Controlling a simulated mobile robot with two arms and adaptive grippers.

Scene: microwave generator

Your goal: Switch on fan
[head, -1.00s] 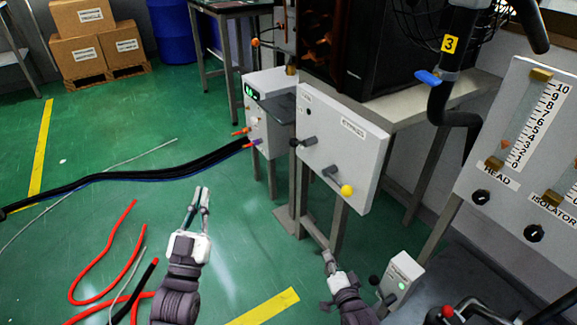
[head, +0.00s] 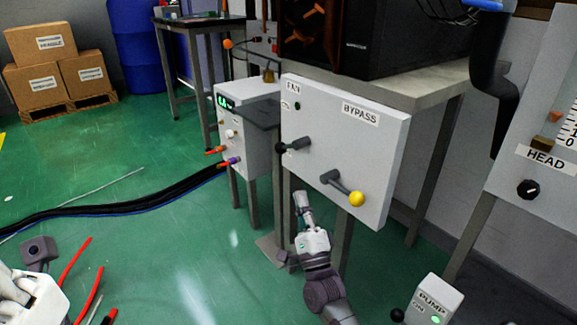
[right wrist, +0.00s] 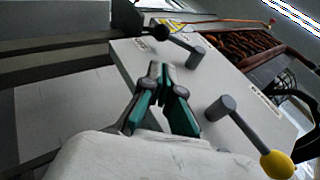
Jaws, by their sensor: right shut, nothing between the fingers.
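A light grey panel (head: 320,124) bears the labels FAN and BYPASS. Under FAN is a small dark green indicator (head: 297,106) and a grey lever with a black knob (head: 281,148), pointing left. It also shows in the right wrist view (right wrist: 180,40). Under BYPASS is a lever with a yellow knob (head: 356,199), pointing down to the right. My right gripper (head: 299,196) is shut and empty, just below the fan lever and apart from it. In the right wrist view its fingertips (right wrist: 160,70) are together before the panel. Only part of my left gripper's white body shows at lower left; its fingers are hidden.
A meter box (head: 240,125) with a green display stands left of the panel. A pump box (head: 432,300) is at lower right, and the HEAD gauge panel (head: 525,180) is at right. Black cables (head: 120,202) and red hoses (head: 85,290) lie on the green floor.

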